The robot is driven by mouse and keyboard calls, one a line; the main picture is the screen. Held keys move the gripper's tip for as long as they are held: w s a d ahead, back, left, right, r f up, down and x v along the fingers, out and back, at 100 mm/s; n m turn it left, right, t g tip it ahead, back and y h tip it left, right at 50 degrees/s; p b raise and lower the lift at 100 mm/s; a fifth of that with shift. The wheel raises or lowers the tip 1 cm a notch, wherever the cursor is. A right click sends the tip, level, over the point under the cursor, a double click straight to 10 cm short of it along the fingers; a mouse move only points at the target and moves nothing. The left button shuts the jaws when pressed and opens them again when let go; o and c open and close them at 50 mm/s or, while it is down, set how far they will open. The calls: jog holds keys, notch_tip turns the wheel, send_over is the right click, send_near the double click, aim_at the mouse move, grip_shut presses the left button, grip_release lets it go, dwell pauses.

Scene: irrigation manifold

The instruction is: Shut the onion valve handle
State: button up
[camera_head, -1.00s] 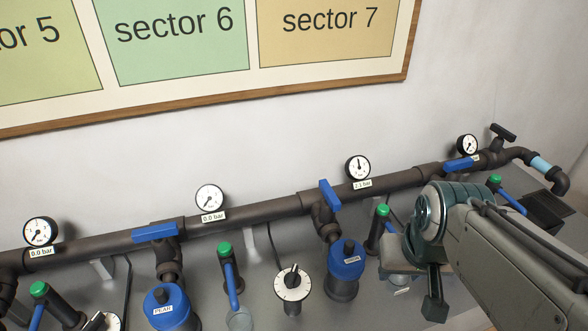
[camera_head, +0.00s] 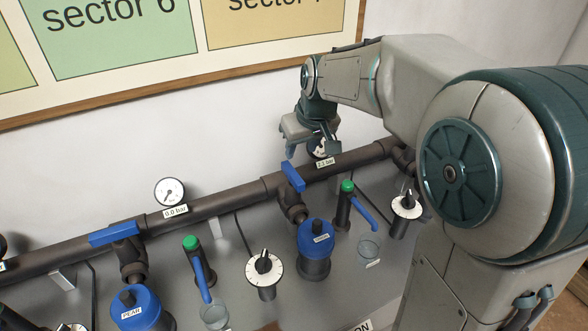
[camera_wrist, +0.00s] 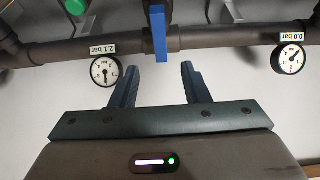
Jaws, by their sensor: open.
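The blue valve handle (camera_head: 292,177) sits on the dark pipe, left of the 2.1 bar gauge. It lies crosswise to the pipe. Below it is a blue-capped filter (camera_head: 317,238) whose small label I cannot read surely. My gripper (camera_head: 309,146) is open and empty, above the pipe in front of that gauge. In the wrist view, the same handle (camera_wrist: 159,34) stands ahead, in line with the gap between the open fingers (camera_wrist: 160,82). It is beyond the fingertips and apart from them.
Another blue handle (camera_head: 113,233) lies along the pipe at left, over the PEAR filter (camera_head: 136,308). Green-topped taps (camera_head: 197,265) and dials (camera_head: 265,267) stand on the grey bench. The 0.0 bar gauge (camera_head: 172,193) is left of my gripper.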

aim_at(293, 173)
jog(key=x, duration=1.1)
jog(key=shift+w+f+p, duration=0.1)
jog(key=shift+f+p, duration=0.25)
jog(key=shift+p, duration=0.05)
grip_shut()
